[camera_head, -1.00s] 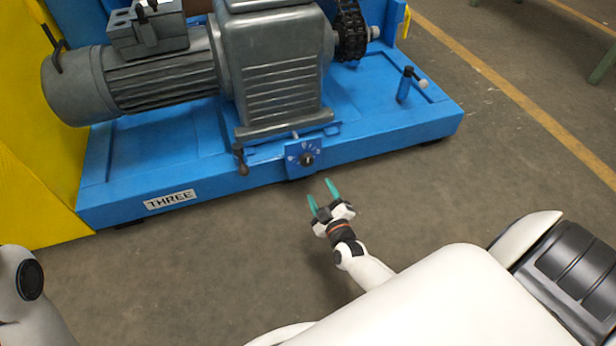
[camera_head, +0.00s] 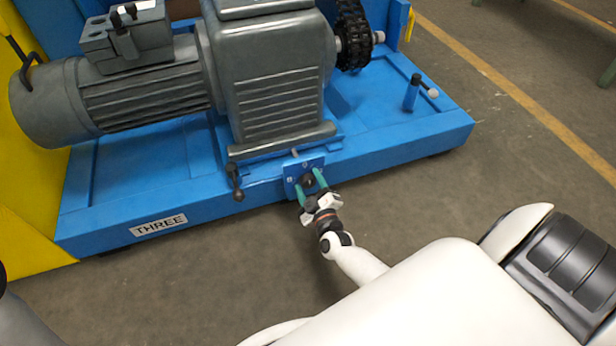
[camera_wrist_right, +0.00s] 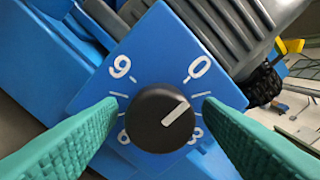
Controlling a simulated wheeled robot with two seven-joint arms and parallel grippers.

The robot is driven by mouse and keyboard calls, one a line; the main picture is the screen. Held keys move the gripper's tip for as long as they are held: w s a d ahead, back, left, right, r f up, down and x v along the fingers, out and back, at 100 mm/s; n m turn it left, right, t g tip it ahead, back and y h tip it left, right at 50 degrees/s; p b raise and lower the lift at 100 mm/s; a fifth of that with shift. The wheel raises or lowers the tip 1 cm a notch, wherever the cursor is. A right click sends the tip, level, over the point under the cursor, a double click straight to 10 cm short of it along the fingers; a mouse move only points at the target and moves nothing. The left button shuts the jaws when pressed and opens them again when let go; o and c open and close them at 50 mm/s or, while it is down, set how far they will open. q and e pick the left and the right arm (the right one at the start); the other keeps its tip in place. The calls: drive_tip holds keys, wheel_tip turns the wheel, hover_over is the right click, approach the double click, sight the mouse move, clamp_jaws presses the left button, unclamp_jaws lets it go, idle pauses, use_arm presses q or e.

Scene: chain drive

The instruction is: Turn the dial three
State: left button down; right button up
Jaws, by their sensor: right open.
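The dial is a round black knob (camera_wrist_right: 160,118) with a white pointer line, on a blue plate (camera_wrist_right: 150,50) with white numerals, in the right wrist view. The pointer line slants up and to the right, towards the lower side of the 0. Green fingers of my right gripper (camera_wrist_right: 160,130) stand open on either side of the knob, with gaps visible. In the head view the right gripper (camera_head: 312,184) is at the dial plate (camera_head: 290,170) on the front of the blue base. A label reading THREE (camera_head: 159,226) is on that base. My left gripper is not in view.
The blue base (camera_head: 410,145) carries a grey motor and gearbox (camera_head: 275,75) and a black chain (camera_head: 354,35). A small lever (camera_head: 236,183) hangs left of the plate. The floor in front is clear.

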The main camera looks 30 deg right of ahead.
drive_tip(key=c, duration=1)
drive_tip(key=shift+o, duration=0.2)
